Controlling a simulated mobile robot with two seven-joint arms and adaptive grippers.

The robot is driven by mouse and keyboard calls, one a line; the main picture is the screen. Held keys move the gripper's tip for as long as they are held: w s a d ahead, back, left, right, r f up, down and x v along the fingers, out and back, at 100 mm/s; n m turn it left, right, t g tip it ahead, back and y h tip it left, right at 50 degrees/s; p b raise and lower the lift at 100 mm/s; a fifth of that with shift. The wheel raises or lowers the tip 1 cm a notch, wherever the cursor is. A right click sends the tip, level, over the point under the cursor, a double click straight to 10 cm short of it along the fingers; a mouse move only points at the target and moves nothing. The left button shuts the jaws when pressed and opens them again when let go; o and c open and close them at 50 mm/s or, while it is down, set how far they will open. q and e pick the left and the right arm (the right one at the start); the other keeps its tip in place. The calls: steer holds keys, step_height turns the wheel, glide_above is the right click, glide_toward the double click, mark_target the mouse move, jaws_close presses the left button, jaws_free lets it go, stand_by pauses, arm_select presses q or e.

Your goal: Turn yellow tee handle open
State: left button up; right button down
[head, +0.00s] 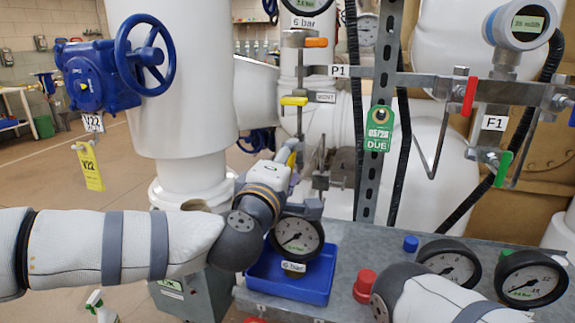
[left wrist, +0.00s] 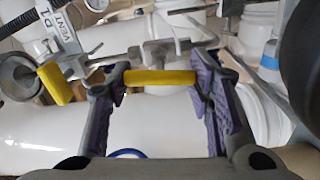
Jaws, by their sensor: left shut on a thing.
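The yellow tee handle (left wrist: 160,77) lies crosswise between the purple-padded fingers of my left gripper (left wrist: 161,88) in the left wrist view. The gripper is shut on it, with one finger at each end of the bar. The handle sits on a grey metal valve stem (left wrist: 152,54). In the head view my left gripper (head: 291,155) is at the pipework below the VENT tag, and the handle is mostly hidden there. My right arm shows at the lower right, but its gripper is out of view.
A second yellow handle (head: 293,100) is close by, near the VENT tag (head: 325,97). An orange handle (head: 316,42) is above. A slotted post (head: 383,100) with a green tag (head: 379,130) stands to the right. A gauge (head: 298,236) and blue tray (head: 292,281) are below.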

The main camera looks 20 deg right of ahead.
arm_select(q)
steer(key=shift+f+n, duration=0.1)
steer(key=shift+n, duration=0.7)
steer(key=o, duration=1.2)
steer(key=v, duration=1.2)
